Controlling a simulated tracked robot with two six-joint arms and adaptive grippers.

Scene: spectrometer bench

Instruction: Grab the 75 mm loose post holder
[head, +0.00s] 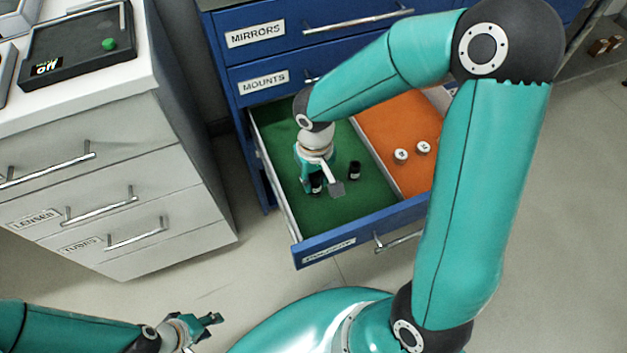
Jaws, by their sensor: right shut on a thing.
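An open blue drawer (368,226) has a green-lined left part and an orange-lined right part. My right gripper (322,188) reaches down into the green part and is shut on a dark post holder (316,184), mostly hidden by the fingers. A second dark post holder (355,169) with a pale top stands upright on the green lining, just right of the gripper and apart from it. I cannot read a length on either. My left gripper (213,322) is low at the left, over the floor, away from the drawer; its opening is unclear.
Two pale-topped round pieces (412,152) stand in the orange part. The drawer's walls surround the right gripper. A white cabinet (110,180) with drawers stands at the left, with a black device (75,45) on top. Floor between cabinet and drawer is clear.

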